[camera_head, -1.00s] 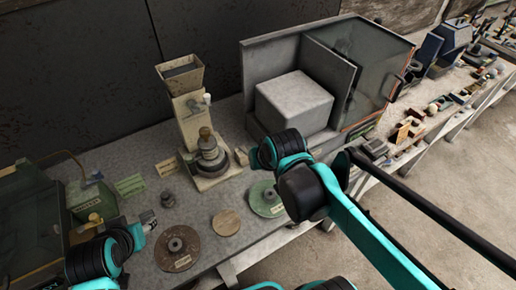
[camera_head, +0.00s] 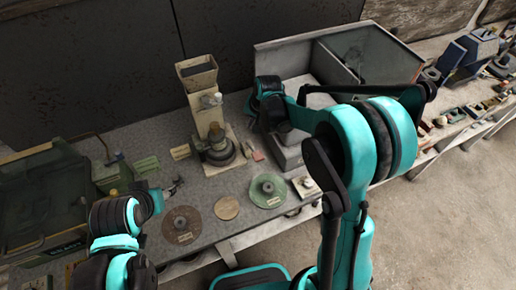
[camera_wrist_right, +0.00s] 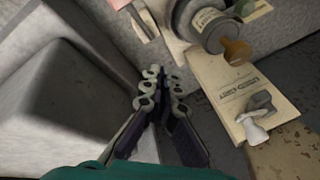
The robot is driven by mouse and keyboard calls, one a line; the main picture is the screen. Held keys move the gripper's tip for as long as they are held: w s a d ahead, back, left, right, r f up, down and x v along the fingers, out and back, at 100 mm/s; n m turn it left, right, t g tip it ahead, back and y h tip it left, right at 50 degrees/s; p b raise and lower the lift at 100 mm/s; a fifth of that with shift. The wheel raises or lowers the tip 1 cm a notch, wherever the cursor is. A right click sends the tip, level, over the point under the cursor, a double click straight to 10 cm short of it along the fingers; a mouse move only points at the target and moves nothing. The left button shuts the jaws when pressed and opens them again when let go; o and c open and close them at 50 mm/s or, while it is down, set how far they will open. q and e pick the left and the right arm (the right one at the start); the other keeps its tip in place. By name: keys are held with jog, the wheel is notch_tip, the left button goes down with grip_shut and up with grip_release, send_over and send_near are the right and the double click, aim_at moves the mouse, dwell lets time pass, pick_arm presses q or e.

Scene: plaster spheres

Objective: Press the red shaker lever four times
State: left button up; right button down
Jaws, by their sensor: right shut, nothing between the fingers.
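The cream shaker stand (camera_head: 209,120), with a hopper on top, stands near the bench's back. A small pale-red piece, apparently the lever (camera_head: 257,156), sits at the right of its base. In the wrist view a pale-red-edged piece (camera_wrist_right: 141,20) shows at the top, beyond the fingertips. My right gripper (camera_head: 252,124) is small and partly hidden by its arm in the head view. In the wrist view its fingers (camera_wrist_right: 162,82) are together, empty and apart from the piece. My left gripper (camera_head: 174,187) hangs over the bench's front left; its finger opening is too small to judge.
A large grey box (camera_head: 308,48) with a pale block stands right of the shaker. A brown disc (camera_head: 181,226), a tan disc (camera_head: 227,208) and a green disc (camera_head: 267,190) lie along the front. A dark green case (camera_head: 45,195) stands at left.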

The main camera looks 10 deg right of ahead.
jog(key=shift+s+f, duration=0.1)
jog(key=b, duration=0.5)
send_over(257, 153)
jog(key=w, duration=0.3)
jog(key=f, duration=0.6)
jog(key=shift+s+a+f, duration=0.15)
jog(key=shift+a+f, duration=0.1)
jog(key=shift+f, duration=0.1)
jog(key=shift+s+f+b, duration=0.3)
jog(key=shift+f+b, duration=0.05)
jog(key=shift+f, duration=0.25)
jog(key=shift+f, duration=0.1)
jog(key=shift+s+d+f+b, duration=0.1)
jog(key=shift+s+f+b, duration=0.15)
jog(key=shift+b, duration=0.15)
